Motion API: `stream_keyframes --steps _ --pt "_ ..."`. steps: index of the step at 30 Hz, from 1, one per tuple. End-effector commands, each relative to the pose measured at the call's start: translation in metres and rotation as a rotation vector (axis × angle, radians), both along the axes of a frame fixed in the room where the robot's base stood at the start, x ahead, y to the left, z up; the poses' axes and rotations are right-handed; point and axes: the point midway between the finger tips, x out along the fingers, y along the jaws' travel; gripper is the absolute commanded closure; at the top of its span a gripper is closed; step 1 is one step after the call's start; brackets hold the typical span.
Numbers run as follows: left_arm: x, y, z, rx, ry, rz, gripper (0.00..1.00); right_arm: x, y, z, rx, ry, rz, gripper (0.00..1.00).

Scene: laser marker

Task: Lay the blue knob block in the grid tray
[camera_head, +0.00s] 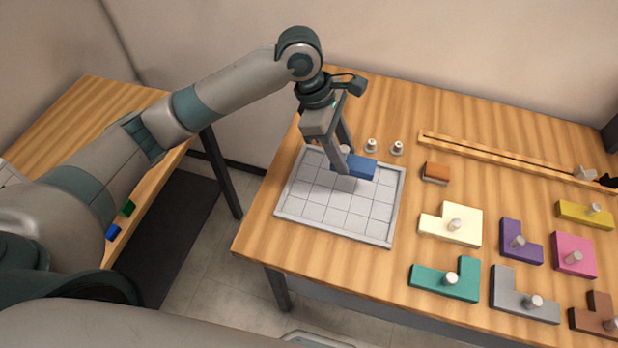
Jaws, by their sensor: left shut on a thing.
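The blue knob block (362,168) is held by my left gripper (345,160) over the back part of the grid tray. My left gripper points down and is shut on it; the fingers hide the block's left part and most of its knob. The grid tray (290,212) is a white square tray with a raised rim, near the left front edge of the table. Its visible cells are empty. I cannot tell whether the block touches the tray floor. My right gripper is not in view.
Several knob blocks stand right of the tray, including cream (463,222), green (430,281), purple (508,239) and grey (512,289). An orange-brown block (436,172) and two small knobs (371,145) are nearby. A long wooden rail (500,157) lies behind. A gap separates the left table (60,125).

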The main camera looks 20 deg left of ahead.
Motion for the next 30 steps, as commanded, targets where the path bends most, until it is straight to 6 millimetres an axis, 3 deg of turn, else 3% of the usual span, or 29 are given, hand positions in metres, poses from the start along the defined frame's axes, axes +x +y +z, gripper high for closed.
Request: stream_keyframes --steps 9,15,30 --pt "-0.018 0.059 -0.034 0.002 0.005 0.003 0.89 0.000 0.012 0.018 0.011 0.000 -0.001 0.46" --pt "-0.024 0.083 -0.050 0.001 0.002 0.001 0.89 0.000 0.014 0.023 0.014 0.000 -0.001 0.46" --pt "-0.026 0.088 -0.057 0.000 0.001 0.001 0.89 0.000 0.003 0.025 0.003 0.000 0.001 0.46"
